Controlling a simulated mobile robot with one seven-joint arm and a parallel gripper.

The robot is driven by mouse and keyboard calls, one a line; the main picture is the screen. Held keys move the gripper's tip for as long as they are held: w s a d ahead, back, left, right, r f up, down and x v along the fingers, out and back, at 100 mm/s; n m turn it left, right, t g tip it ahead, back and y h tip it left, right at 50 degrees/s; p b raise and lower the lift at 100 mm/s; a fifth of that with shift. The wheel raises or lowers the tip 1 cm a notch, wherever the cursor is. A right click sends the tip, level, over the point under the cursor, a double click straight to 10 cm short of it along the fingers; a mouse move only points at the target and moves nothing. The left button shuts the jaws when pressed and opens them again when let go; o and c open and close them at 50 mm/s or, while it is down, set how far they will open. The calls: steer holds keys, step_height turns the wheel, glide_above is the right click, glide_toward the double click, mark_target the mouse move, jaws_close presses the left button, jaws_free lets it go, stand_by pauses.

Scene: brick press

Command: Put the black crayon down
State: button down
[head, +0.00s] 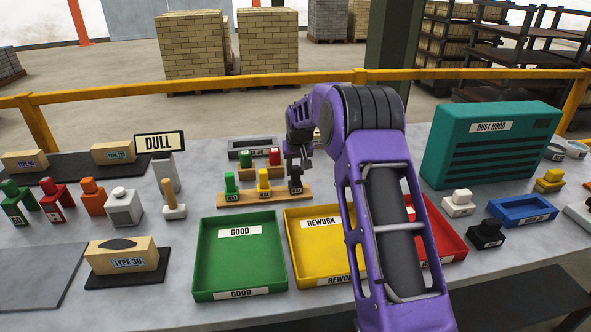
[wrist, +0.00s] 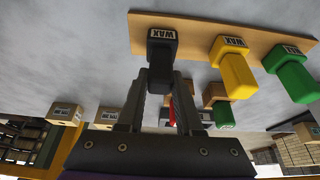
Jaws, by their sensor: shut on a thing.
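The black crayon (head: 296,186), with a WAX label, is upright at the right end of a wooden stand (head: 235,200). My gripper (head: 297,166) is above it and shut on its upper part. In the wrist view, which is upside down, the black crayon (wrist: 161,50) is between the fingertips of my gripper (wrist: 161,72). Its labelled end lies over the stand (wrist: 200,40); I cannot tell whether it touches. A yellow crayon (head: 264,181) and a green crayon (head: 230,183) stand in the same row.
A green GOOD tray (head: 203,262), a yellow REWORK tray (head: 292,232) and a red tray (head: 455,240), partly behind my arm, are in front. Behind the stand is a small rack with red and green pieces (head: 274,157). A DULL sign (head: 159,142) stands to the left.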

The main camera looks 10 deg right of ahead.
steer(key=shift+f, duration=0.2)
steer(key=c, duration=0.6)
jaws_free()
steer(key=shift+r, duration=0.2)
steer(key=shift+r, duration=0.25)
steer(key=v, duration=1.1)
steer(key=shift+s+r, duration=0.15)
steer(key=shift+r, duration=0.15)
